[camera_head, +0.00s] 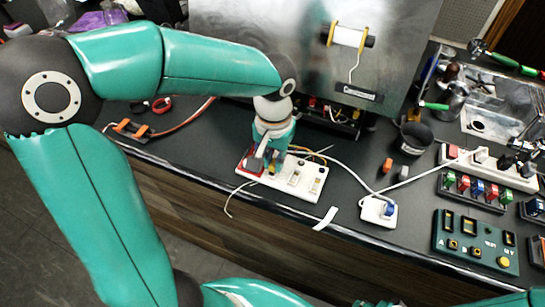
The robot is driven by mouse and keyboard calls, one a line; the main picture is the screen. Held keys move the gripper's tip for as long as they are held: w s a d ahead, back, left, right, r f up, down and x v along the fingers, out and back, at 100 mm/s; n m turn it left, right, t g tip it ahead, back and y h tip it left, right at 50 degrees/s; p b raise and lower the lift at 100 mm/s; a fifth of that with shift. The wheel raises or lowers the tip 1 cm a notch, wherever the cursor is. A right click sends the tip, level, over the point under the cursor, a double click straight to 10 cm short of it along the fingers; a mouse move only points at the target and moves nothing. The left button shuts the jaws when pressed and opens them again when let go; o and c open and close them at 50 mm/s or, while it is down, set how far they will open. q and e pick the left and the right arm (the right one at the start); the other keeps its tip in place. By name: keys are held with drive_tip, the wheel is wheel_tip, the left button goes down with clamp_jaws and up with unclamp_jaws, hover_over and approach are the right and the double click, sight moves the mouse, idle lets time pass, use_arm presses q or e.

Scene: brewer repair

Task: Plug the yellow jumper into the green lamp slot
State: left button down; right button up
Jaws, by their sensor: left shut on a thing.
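My left gripper (266,160) points down at the left half of a white strip (308,180) on the counter. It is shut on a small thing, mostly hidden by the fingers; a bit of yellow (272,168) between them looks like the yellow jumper. Whether it touches the strip I cannot tell. The strip has a red block (251,163) at its left end and several switch-like parts. A green lamp slot cannot be made out, as the gripper covers part of the strip. My right gripper is out of view; only part of that arm shows at the bottom.
A white plug box (378,211) with a cable stands right of the strip. A dark green panel (475,243), a rack of coloured blocks (471,191) and another white strip (495,168) fill the right. A metal brewer panel (310,50) stands behind. The counter's front edge is close.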

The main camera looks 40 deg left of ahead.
use_arm(q)
drive_tip(key=c, duration=1.1)
unclamp_jaws()
drive_tip(key=shift+r, duration=0.1)
wheel_tip(320, 180, up, 12)
drive_tip(key=shift+f, duration=0.1)
